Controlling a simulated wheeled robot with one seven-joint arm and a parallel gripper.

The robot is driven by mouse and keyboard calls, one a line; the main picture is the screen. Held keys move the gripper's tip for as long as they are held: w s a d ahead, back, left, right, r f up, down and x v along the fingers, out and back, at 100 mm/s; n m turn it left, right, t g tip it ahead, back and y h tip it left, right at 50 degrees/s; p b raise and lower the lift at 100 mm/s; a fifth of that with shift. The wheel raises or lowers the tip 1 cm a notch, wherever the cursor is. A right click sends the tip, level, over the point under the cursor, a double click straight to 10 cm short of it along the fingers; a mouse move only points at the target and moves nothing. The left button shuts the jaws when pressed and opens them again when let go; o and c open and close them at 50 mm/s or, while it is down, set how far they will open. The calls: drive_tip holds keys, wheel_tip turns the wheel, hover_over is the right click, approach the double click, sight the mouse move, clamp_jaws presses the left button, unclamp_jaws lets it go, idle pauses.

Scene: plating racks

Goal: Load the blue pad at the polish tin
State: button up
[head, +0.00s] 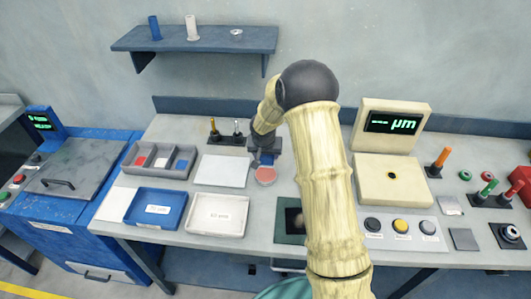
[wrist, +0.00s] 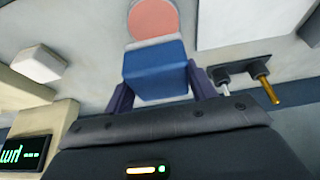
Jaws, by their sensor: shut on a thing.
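My gripper (wrist: 158,82) is shut on a blue pad (wrist: 155,62), with one finger on each side of it. In the head view the pad (head: 266,160) shows as a small blue patch under my wrist. The polish tin (wrist: 152,19) is a round tin with a pinkish-red top. In the head view the tin (head: 265,176) stands on the bench just in front of the pad. The pad's far edge overlaps the tin's near edge in the wrist view. I cannot tell whether they touch.
A divided grey tray (head: 158,160) holds red, white and blue pieces. A white plate (head: 222,171), a blue tray (head: 128,207) and a white tray (head: 245,214) lie left of the tin. Upright tools (head: 238,128) stand behind. A cream gauge (head: 390,183) stands at right.

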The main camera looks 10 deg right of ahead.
drive_tip(key=shift+f, duration=0.1)
drive_tip(key=shift+f+b, duration=2.1)
drive_tip(key=shift+f, duration=0.8)
drive_tip(key=shift+w+f+b, duration=0.15)
drive_tip(key=shift+f+b, duration=0.3)
drive_tip(key=shift+d, duration=0.15)
drive_tip(key=shift+a, duration=0.25)
drive_tip(key=shift+d, duration=0.15)
idle(0.5)
